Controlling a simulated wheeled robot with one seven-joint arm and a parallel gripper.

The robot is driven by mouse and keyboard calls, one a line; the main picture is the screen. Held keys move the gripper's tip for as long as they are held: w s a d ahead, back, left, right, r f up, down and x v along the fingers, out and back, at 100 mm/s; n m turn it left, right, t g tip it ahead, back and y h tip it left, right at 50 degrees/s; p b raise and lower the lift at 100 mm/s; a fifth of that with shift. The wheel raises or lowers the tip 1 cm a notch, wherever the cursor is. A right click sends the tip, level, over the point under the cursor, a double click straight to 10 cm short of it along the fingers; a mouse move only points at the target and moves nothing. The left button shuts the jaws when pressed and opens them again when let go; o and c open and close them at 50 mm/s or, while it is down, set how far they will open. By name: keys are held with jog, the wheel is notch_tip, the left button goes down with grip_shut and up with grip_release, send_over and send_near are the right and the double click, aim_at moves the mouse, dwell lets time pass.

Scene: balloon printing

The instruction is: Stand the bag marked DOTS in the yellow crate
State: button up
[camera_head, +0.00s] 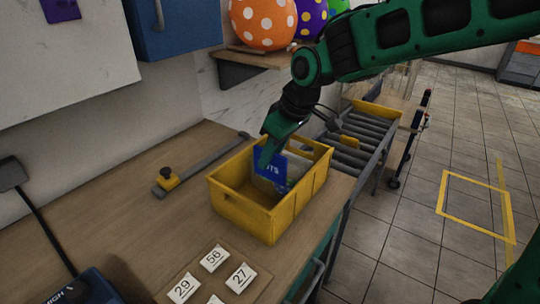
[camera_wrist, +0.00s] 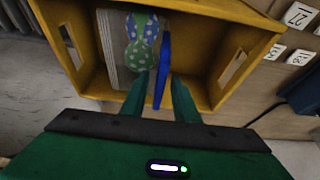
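The yellow crate (camera_head: 245,216) stands on the wooden worktop; its rim also shows in the wrist view (camera_wrist: 224,10). The blue bag (camera_head: 271,166) is upright in the crate, with only the letters "TS" readable on it. In the wrist view the blue bag (camera_wrist: 163,70) shows edge-on, slightly slanted. My gripper (camera_head: 268,155) reaches down into the crate. Its two green fingers (camera_wrist: 160,88) lie on either side of the bag's top, with narrow gaps showing, so it looks slightly open. The bag's lower part is hidden.
A pale stack (camera_wrist: 110,45) and a green-and-blue dotted item (camera_wrist: 140,40) stand beside the bag in the crate. Number cards (camera_head: 214,258) lie near the crate's front. A roller conveyor (camera_head: 357,148) is behind it. A shelf (camera_head: 262,58) with balloons hangs above.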

jog(key=v, duration=1.2)
jog(key=shift+d, duration=0.1)
jog(key=s+d+f+m+h, duration=0.1)
jog(key=s+d+f+m, duration=0.15)
jog(key=d, duration=0.55)
jog(key=s+d+f+m+h, duration=0.1)
jog(key=s+d+f+m, duration=0.15)
jog(key=d, duration=0.45)
jog(key=s+d+f+m+h, duration=0.1)
jog(key=s+d+f+m, duration=0.15)
jog(key=d, duration=0.55)
jog(key=s+d+f+m+g, duration=0.1)
jog(key=s+d+f+m, duration=0.2)
jog(key=s, duration=0.5)
jog(key=s+d+f+m+g, duration=0.2)
jog(key=s+d+f+m, duration=0.2)
jog(key=s+d+m, duration=0.2)
jog(key=s+d, duration=0.2)
jog(key=s, duration=0.1)
jog(key=shift+d, duration=0.3)
